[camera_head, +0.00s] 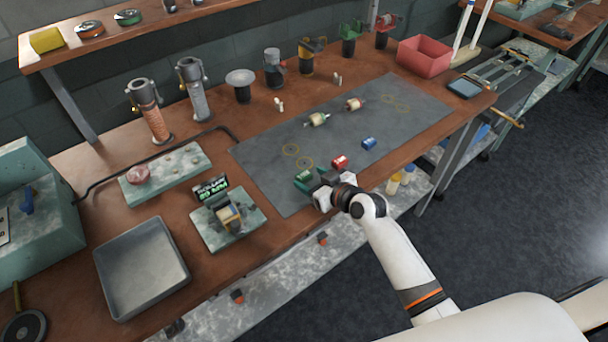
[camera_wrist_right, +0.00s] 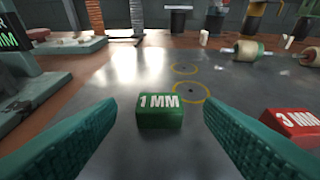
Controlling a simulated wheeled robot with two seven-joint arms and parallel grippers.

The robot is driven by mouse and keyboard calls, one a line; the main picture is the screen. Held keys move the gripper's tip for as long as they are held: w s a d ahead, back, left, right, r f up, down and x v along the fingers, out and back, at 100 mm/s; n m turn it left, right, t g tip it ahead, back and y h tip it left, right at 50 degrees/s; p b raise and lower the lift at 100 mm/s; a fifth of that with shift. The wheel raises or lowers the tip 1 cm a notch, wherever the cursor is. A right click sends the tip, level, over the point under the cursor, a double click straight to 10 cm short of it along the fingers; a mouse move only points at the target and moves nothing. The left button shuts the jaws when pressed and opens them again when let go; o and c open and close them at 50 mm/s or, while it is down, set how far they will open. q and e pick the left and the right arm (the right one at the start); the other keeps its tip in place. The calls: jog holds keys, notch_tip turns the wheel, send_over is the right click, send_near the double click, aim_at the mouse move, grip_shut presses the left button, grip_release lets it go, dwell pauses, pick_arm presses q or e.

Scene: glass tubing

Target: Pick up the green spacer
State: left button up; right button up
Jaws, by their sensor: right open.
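The green spacer (camera_wrist_right: 160,112), a small block marked "1 MM", lies on the grey mat (camera_wrist_right: 130,78) between my spread right fingers in the right wrist view. My right gripper (camera_wrist_right: 160,130) is open, with one green-padded finger on each side of the block and visible room between. In the head view the right gripper (camera_head: 312,184) is low at the mat's front edge, and green shows at its tip; I cannot tell there which part is the spacer. My left gripper is not in view.
A blue block (camera_head: 369,143) lies farther right. A small fixture (camera_head: 228,220) stands to the left. The mat behind the spacer is clear, with yellow rings (camera_wrist_right: 190,92).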

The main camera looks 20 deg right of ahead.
aim_at(304, 177)
jog(key=x, duration=0.2)
jog(key=shift+w+a+f, duration=0.1)
jog(key=shift+w+a, duration=0.05)
jog(key=shift+w, duration=0.1)
jog(key=c, duration=1.1)
